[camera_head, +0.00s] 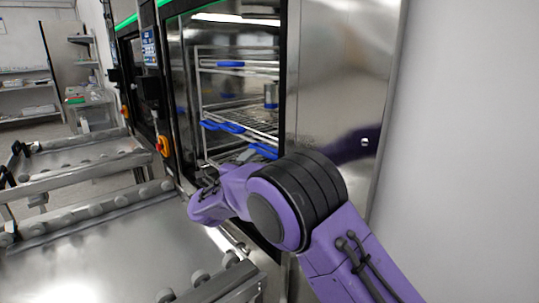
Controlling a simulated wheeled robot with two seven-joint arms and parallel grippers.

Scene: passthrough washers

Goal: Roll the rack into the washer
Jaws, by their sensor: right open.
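The wire rack (237,105) stands inside the open chamber of the washer (340,70). It has metal tiers and several blue parts, and its lower part is partly hidden by my arm. My right arm reaches in from the lower right. Its gripper (208,183) is at the lower front of the chamber opening, close to the rack's lower front. The gripper is small and partly hidden by my wrist; its jaws are open, and I cannot tell whether it touches the rack. My left gripper is not in view.
An empty steel cart (110,250) with rollers along its sides stands before the washer. A second roller cart (75,165) stands further left by another washer. Shelves (28,95) and a small trolley (92,105) are at the back left. A plain wall (470,130) closes off the right.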

